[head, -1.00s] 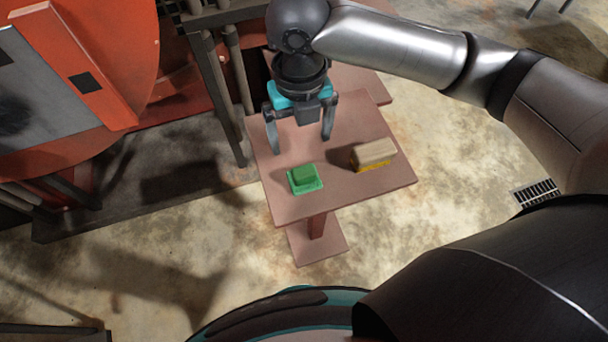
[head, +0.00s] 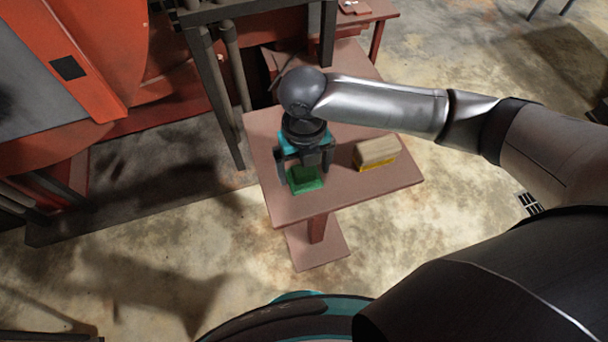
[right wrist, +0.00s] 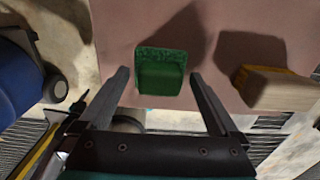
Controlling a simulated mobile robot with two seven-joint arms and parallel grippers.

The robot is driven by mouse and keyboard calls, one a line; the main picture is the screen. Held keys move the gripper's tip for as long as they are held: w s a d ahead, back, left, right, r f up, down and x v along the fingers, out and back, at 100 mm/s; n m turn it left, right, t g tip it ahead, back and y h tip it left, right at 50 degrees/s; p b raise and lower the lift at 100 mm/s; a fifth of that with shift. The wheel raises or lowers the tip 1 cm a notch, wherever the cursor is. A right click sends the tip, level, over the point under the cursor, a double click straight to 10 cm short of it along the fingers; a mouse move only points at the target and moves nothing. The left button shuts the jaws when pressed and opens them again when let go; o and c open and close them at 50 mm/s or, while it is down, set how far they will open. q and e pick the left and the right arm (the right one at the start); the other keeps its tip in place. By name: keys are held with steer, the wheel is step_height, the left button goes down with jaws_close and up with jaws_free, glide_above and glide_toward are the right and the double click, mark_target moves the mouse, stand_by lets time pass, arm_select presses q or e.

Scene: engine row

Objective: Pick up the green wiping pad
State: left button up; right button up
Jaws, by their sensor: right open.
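The green wiping pad (head: 305,180) lies on a small brownish-red table (head: 350,198), near its front left part. In the right wrist view the pad (right wrist: 161,73) shows between and just beyond the fingertips. My right gripper (head: 303,173) is over the pad with its fingers apart, one to each side. In the right wrist view the open fingers (right wrist: 160,78) hold nothing. My left gripper is not in view.
A wooden-topped brush or block with a yellow lower part (head: 377,153) lies on the table to the right of the pad. Orange-red machinery (head: 100,60) and dark posts (head: 215,95) stand to the left.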

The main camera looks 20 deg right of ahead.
steer(key=c, duration=1.5)
